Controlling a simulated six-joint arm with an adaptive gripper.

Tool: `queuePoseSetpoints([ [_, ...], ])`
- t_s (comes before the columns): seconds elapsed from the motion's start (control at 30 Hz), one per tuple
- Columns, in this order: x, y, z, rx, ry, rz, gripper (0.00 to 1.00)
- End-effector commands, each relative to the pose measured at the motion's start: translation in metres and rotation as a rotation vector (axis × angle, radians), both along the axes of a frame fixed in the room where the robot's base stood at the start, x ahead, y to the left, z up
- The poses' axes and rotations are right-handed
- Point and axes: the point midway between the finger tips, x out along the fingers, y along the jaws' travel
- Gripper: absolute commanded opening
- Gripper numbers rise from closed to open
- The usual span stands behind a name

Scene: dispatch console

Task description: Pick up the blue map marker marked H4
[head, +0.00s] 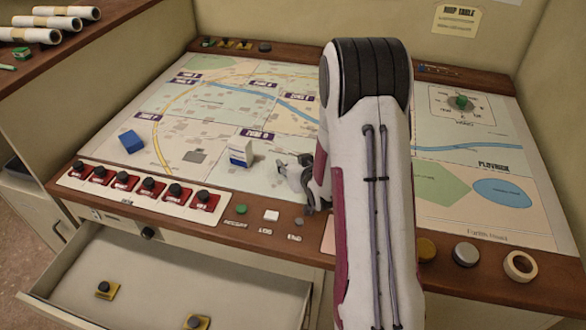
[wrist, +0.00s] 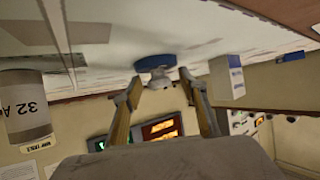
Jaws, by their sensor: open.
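No H4 lettering is readable in either view. A rounded blue piece (wrist: 155,63) with a greyish part stands on the map surface in the wrist view, beyond my fingertips and roughly between them. I cannot tell whether it matches the blue block (head: 131,142) lying at the map's left in the head view. My gripper (head: 290,168) is low over the lower middle of the map, partly hidden by my arm. Its fingers are apart and empty in the wrist view (wrist: 160,84). A white block with blue on it (head: 241,152) stands just left of my gripper, also visible in the wrist view (wrist: 227,76).
Red switches (head: 148,187) line the console's front left edge, with a green button (head: 241,209) and white button (head: 271,216) beside them. An open drawer (head: 150,275) juts out below. A tape roll (head: 519,265) lies at right. My arm hides the map's middle.

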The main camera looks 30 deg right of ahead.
Motion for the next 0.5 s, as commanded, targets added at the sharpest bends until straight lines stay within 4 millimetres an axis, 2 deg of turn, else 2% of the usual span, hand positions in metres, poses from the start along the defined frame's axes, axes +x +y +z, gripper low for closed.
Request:
queuePoseSetpoints([
  [0.27, -0.0003, 0.0000, 0.0001, 0.000, 0.000, 0.000, 0.42],
  [0.33, -0.0003, 0.0000, 0.0001, 0.000, 0.000, 0.000, 0.29],
  [0.43, -0.0004, 0.0000, 0.0002, 0.000, 0.000, 0.000, 0.03],
  [0.5, -0.0004, 0.0000, 0.0001, 0.000, 0.000, 0.000, 0.00],
])
